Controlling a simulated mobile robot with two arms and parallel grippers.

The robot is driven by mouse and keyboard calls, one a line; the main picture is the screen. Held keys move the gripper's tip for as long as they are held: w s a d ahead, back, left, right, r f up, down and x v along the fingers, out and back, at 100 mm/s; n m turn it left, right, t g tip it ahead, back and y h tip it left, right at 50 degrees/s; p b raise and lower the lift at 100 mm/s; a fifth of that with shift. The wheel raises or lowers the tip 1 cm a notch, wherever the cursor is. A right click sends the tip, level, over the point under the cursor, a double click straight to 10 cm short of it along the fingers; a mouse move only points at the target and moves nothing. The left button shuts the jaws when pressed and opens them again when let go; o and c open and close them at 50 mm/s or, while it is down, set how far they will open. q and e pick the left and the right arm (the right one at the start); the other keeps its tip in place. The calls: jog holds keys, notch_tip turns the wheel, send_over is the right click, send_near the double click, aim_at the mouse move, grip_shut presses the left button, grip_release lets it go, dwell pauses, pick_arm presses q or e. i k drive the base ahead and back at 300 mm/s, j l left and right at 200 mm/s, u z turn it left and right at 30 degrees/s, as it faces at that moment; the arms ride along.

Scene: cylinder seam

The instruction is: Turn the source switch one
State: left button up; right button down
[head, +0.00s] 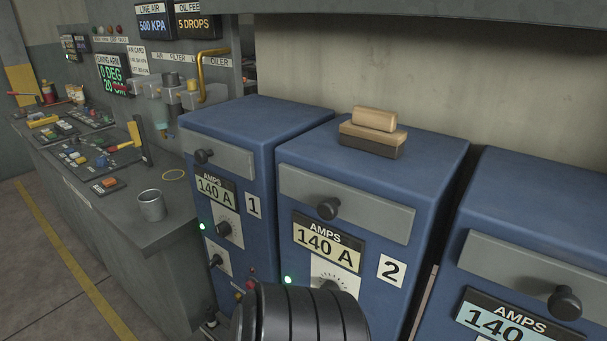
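The blue power source cabinet marked 1 (263,150) stands left of the cabinet marked 2 (452,170). Cabinet 1 has a black knob (204,156) on a grey strip, an AMPS display (215,188) reading 140 A, a dial knob (223,229) and a lower black knob (215,261) on a white plate. I cannot read which one is the source switch. A green lamp (202,226) is lit on it. A dark ribbed rounded part at the bottom centre hides the lower front of cabinet 2. Neither gripper's fingers show.
A brown wooden-looking block (372,138) lies on cabinet 2. A third blue cabinet (545,205) stands at right. A grey workbench (120,205) at left holds a metal cup (151,205) and control panels. Floor with a yellow line (75,258) is clear at lower left.

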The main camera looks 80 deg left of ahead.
aim_at(216, 259)
jog(key=u, duration=3)
jog(key=i+j+z, duration=0.15)
jog(key=j, duration=0.4)
jog(key=j+z, duration=0.15)
jog(key=j, duration=0.4)
jog(key=i+j+z, duration=0.1)
jog(key=j, duration=0.45)
